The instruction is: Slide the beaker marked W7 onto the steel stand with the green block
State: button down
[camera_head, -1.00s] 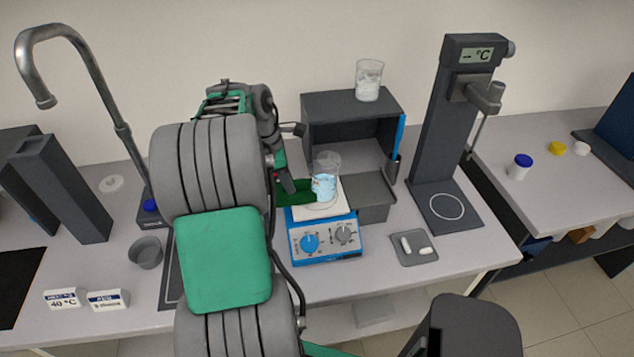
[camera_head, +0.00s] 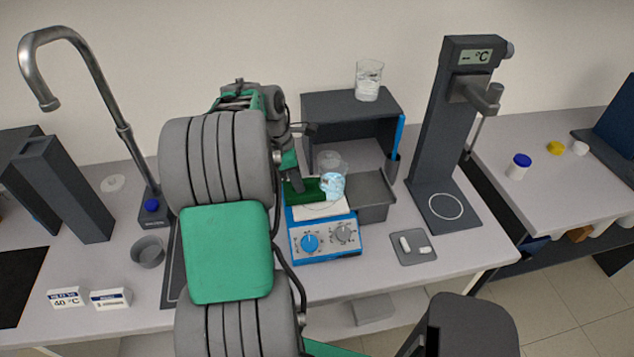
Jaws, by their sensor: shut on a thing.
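A glass beaker (camera_head: 333,184) with pale blue liquid is at the back right of the white top of the blue hotplate (camera_head: 324,240). It looks tilted, and its marking is too small to read. The dark green block (camera_head: 305,190) lies against or very near the beaker's left side; I cannot tell if they touch. My gripper (camera_head: 295,180) is shut on the green block, with its fingers partly hidden behind my arm. The grey steel stand (camera_head: 372,188) is just right of the hotplate, with its flat top bare.
A dark open-fronted box (camera_head: 350,103) stands behind, with another beaker (camera_head: 368,80) on top. A cup with a blue stick (camera_head: 399,135) is right of the stand. A tall temperature column (camera_head: 432,140) and a small tray (camera_head: 414,247) are farther right.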

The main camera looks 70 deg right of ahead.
aim_at(325, 176)
jog(key=shift+s+d, duration=0.3)
jog(key=shift+s, duration=0.3)
jog(key=shift+s+d, duration=0.3)
jog(key=shift+s, duration=0.25)
jog(key=shift+s, duration=0.1)
jog(key=shift+s+d, duration=0.4)
jog(key=shift+s, duration=0.3)
jog(key=shift+s+d, duration=0.35)
jog(key=shift+s, duration=0.4)
jog(key=shift+s+d, duration=0.4)
jog(key=shift+s, duration=0.3)
jog(key=shift+s, duration=0.1)
jog(key=shift+s+d, duration=0.4)
jog(key=shift+s, duration=0.3)
jog(key=shift+s+d, duration=0.35)
jog(key=shift+s, duration=0.3)
jog(key=shift+w+a, duration=0.45)
jog(key=shift+w, duration=0.35)
jog(key=shift+w+a, duration=0.4)
jog(key=shift+w, duration=0.4)
jog(key=s+d+v, duration=0.1)
jog(key=s+v, duration=0.1)
jog(key=v, duration=0.8)
jog(key=shift+r, duration=0.65)
